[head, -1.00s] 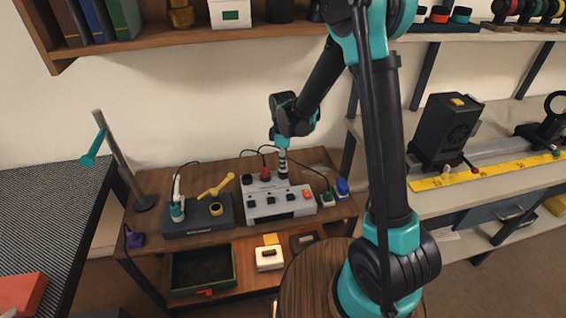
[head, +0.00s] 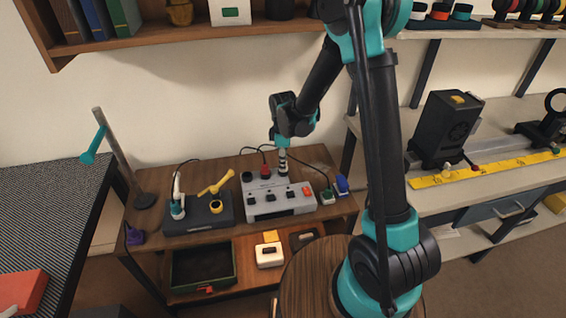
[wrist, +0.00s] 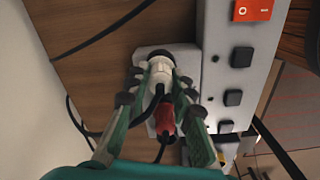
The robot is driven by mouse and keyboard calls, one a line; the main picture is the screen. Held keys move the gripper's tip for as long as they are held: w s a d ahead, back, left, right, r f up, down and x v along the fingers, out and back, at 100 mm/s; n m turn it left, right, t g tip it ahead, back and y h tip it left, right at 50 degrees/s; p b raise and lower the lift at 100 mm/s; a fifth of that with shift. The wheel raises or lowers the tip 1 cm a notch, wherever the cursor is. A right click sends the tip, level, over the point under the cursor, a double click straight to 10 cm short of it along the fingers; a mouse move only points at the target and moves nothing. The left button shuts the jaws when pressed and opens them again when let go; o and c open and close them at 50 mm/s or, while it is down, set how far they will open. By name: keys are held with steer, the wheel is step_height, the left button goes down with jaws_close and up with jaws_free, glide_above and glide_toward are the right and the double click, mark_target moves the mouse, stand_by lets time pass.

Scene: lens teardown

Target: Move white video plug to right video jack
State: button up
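The white video plug (wrist: 157,72) is white with dark bands. My gripper (wrist: 158,84) has a finger on each side of it and appears shut on it. In the head view the banded plug (head: 282,165) stands upright below my gripper (head: 282,151), over the back right of the grey switch box (head: 262,212). In the wrist view it is over the box's pale rear plate (wrist: 183,60). The right jack is hidden beneath it, and I cannot tell whether the plug is seated. A red plug (head: 265,173) stands just left of it, also seen in the wrist view (wrist: 165,118).
A black round part (head: 247,176) is at the box's back left. A green plug (head: 327,197) and a blue plug (head: 342,186) lie right of the box. Dark cables run behind it. A dark station (head: 197,214) with a yellow piece stands to the left.

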steer(key=o, duration=0.5)
step_height(320, 180, up, 12)
steer(key=s+d+f+m+t, duration=0.2)
steer(key=s+d+m, duration=0.6)
steer(key=d, duration=0.4)
steer(key=s+d+f+m+t, duration=0.2)
steer(key=s+d+m, duration=0.7)
steer(key=s+d, duration=0.2)
steer(key=shift+s+d+m, duration=0.15)
steer(key=shift+d+m, duration=0.15)
steer(key=shift+d, duration=0.1)
